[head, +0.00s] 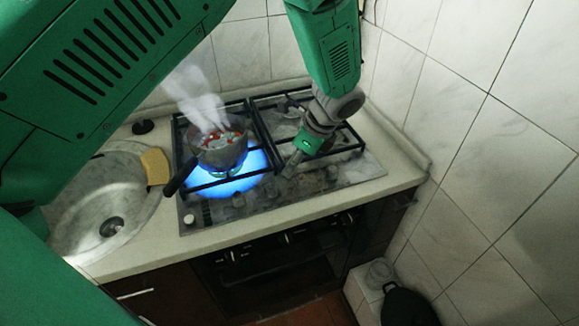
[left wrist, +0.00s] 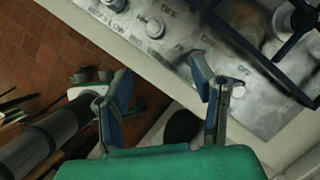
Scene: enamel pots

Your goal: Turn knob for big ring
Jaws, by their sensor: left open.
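The stove top (head: 210,213) is a worn metal plate with several control knobs along its front, among them a grey knob (head: 238,200). My left gripper (head: 290,168) reaches down over the right front part of the stove, close to the knob row. In the left wrist view my left gripper (left wrist: 161,68) has its two fingers spread with nothing between them. A round knob (left wrist: 155,27) lies beyond the fingertips, apart from them, with worn "OFF" lettering nearby. A blue flame (head: 235,176) burns under the pot at left. I cannot tell which knob serves the big ring.
A steaming pot (head: 221,150) with a dark handle sticking out front-left stands on the black grate (head: 258,135). A sink (head: 95,205) and yellow sponge (head: 155,166) are at left. A tiled wall (head: 490,150) bounds the right side. The oven front (head: 270,270) is below.

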